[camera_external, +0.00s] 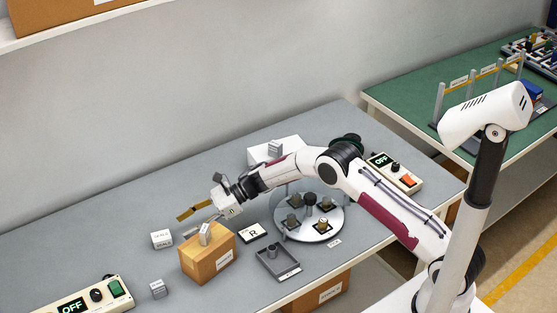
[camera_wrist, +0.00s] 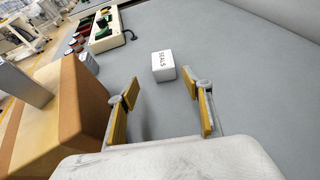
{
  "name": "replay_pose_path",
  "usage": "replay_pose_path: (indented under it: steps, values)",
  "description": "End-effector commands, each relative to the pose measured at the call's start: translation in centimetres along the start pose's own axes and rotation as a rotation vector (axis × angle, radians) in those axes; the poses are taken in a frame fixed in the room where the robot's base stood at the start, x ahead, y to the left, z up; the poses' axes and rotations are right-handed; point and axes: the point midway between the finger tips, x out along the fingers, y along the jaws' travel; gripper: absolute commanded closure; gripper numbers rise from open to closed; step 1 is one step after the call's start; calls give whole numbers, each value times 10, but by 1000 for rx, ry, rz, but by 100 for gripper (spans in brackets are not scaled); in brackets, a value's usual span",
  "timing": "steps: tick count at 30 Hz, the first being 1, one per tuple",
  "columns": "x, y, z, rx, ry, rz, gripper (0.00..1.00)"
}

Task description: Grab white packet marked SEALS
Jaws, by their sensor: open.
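A white block-shaped packet marked SEALS (camera_wrist: 163,66) lies on the grey table, its lettering readable in the wrist view. In the external view the white packet (camera_external: 162,240) sits left of the cardboard box. My gripper (camera_external: 183,224) is open and empty, its yellow-padded fingers spread above the table to the right of the packet. In the wrist view the packet appears ahead of my gripper (camera_wrist: 160,90), between the lines of the two fingers and beyond their tips. Nothing covers the packet.
Another small packet (camera_external: 158,288) lies near the front. A control box reading OFF (camera_external: 85,299) is at lower left. The table behind the SEALS packet is clear.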

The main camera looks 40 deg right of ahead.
Motion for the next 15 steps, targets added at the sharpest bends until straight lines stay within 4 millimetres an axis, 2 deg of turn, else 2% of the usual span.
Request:
replay_pose_path:
  steps: [15]
  values:
    - [25,-1,0,1,0,-1,50]
